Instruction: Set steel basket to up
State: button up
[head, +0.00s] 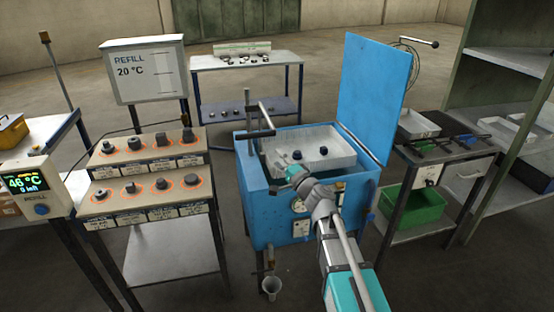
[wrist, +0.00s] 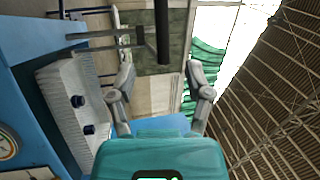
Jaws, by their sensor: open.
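The steel basket (head: 338,150) is a pale grey box in the open top of the blue tank (head: 262,212). Two dark round pieces show in it. It also shows at the left of the wrist view (wrist: 62,105). A dark crossbar handle (head: 257,134) sits on a rod at the tank's left side. In the wrist view the dark bar (wrist: 162,30) stands ahead, between the lines of my fingers and apart from them. My gripper (head: 279,181) is open and empty above the tank's front edge. How deep the basket sits is hard to tell.
The tank's blue lid (head: 371,92) stands open behind. A two-tier rack (head: 150,172) with dark samples is at left, beside a display box (head: 35,184). A side table with a green bin (head: 415,208) is at right. A small cup (head: 271,286) hangs below the tank's tap.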

jog(key=shift+b+v, duration=0.3)
jog(key=shift+v, duration=1.6)
jog(key=shift+s+r, duration=0.1)
jog(key=shift+s, duration=0.05)
